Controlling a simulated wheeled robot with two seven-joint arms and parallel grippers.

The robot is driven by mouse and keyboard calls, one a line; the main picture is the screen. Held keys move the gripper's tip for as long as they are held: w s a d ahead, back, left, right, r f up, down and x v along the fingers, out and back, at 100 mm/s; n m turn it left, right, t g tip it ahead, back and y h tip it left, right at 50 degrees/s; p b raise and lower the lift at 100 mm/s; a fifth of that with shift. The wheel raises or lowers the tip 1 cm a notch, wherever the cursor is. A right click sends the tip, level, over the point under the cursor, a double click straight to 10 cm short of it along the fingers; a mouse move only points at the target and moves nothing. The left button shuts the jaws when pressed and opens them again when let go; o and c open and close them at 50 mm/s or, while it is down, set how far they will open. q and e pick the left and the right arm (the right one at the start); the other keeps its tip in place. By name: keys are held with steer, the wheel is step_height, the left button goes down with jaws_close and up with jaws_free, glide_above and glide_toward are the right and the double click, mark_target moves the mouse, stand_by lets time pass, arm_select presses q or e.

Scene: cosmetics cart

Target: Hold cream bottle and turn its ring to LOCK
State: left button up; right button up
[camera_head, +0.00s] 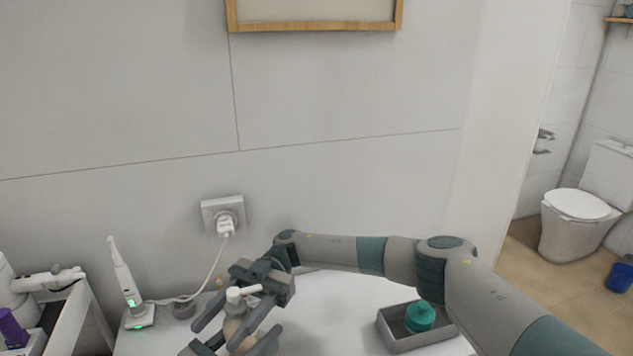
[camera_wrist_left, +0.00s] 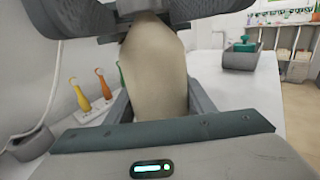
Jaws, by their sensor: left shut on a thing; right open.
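The cream bottle (camera_head: 234,328) has a beige body and a white pump head (camera_head: 240,293). It stands upright near the bottom of the head view and fills the middle of the left wrist view (camera_wrist_left: 157,70). My left gripper (camera_head: 237,347) is shut on its body, with a finger on each side (camera_wrist_left: 158,104). My right gripper (camera_head: 216,337) is open, its fingers reaching down-left on either side of the bottle's upper part. Its dark parts also cross the top of the left wrist view. The ring and its LOCK mark are hidden or too small to make out.
A grey tray (camera_head: 388,334) with a teal container (camera_head: 420,316) stands to the right on the white top. An electric toothbrush (camera_head: 125,280) stands at left, near a cable from the wall socket (camera_head: 223,214). Several coloured, slender items (camera_wrist_left: 80,95) show in the left wrist view.

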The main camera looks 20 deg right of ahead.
steer(key=w+a+m+t+y, duration=0.1)
steer(key=m+t+y, duration=0.4)
steer(key=m+t, duration=0.65)
steer(key=t, duration=0.5)
glide_toward(248, 309)
steer(key=shift+g+y, duration=0.25)
steer(key=shift+y, duration=0.15)
steer(key=a, duration=0.1)
steer(key=w+a, duration=0.1)
steer(key=a, duration=0.1)
steer(key=a+f, duration=0.1)
steer(key=shift+w+a, duration=0.15)
steer(key=shift+w, duration=0.1)
steer(key=w+d+r+n+t, duration=0.2)
steer(key=w+d+r+t, duration=0.3)
steer(key=r, duration=0.4)
steer(key=w+d+r+n+t+h, duration=0.1)
steer(key=w+d+r+n+t, duration=0.2)
steer(key=r, duration=0.6)
steer(key=shift+w+d+t, duration=1.3)
steer(key=shift+w+d, duration=0.15)
steer(key=shift+w, duration=0.6)
